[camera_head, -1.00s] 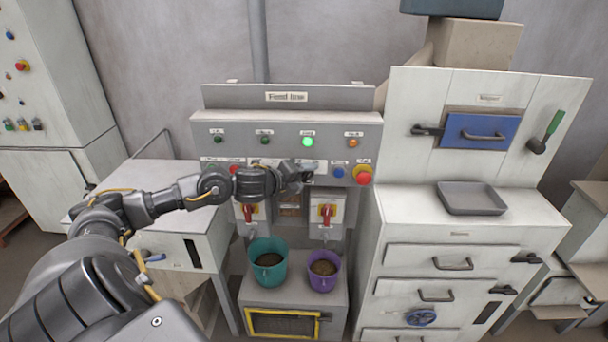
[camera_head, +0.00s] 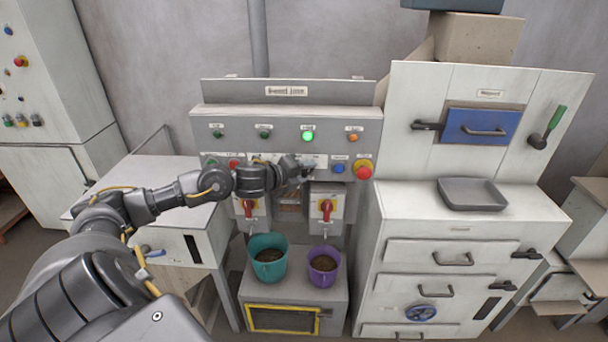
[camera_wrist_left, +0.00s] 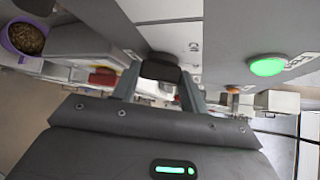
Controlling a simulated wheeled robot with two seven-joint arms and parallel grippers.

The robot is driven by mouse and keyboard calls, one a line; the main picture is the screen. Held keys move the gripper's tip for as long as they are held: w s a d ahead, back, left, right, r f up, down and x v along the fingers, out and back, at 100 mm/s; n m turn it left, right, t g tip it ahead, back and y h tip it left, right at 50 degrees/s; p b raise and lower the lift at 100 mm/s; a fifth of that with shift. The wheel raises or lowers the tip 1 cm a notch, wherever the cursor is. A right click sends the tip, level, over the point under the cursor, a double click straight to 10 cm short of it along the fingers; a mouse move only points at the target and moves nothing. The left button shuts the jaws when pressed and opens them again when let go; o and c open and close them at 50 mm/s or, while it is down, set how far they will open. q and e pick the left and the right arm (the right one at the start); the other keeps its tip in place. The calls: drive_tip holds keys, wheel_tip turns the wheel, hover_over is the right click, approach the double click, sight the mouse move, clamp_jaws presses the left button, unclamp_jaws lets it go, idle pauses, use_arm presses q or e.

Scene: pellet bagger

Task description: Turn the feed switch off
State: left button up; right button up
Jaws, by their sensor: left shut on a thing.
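The grey control panel (camera_head: 240,125) stands in the middle of the head view, with a row of lamps and a row of controls below. My left gripper (camera_head: 306,168) is at the lower row, in front of the panel, between the red button and the blue button. In the left wrist view my left gripper (camera_wrist_left: 158,85) is shut on a black switch knob (camera_wrist_left: 160,70) on the panel face. I take this knob as the feed switch; in the head view the gripper hides it. The green lamp (camera_head: 308,136) is lit. My right gripper is out of view.
A blue button (camera_head: 338,168) and a red button on yellow (camera_head: 363,169) sit just right of the gripper. Red-handled switches (camera_head: 325,208) are below. A teal bucket (camera_head: 267,244) and a purple bucket (camera_head: 324,253) of pellets stand underneath.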

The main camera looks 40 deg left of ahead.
use_arm(q)
drive_tip(key=n+t+b, duration=0.2)
drive_tip(key=b, duration=0.3)
drive_tip(key=f+n+t+b, duration=0.1)
drive_tip(key=n+t+b, duration=0.1)
drive_tip(key=b, duration=0.3)
drive_tip(key=n+t+h+b, duration=0.1)
drive_tip(key=n+t+b, duration=0.1)
drive_tip(key=b, duration=0.3)
drive_tip(key=shift+f+n+b, duration=0.25)
drive_tip(key=shift+n+b, duration=0.05)
drive_tip(key=shift+b, duration=0.1)
drive_tip(key=shift+r+n+t+b, duration=0.15)
drive_tip(key=shift+n+t+b, duration=0.95)
drive_tip(key=shift+y, duration=0.4)
drive_tip(key=o, duration=1)
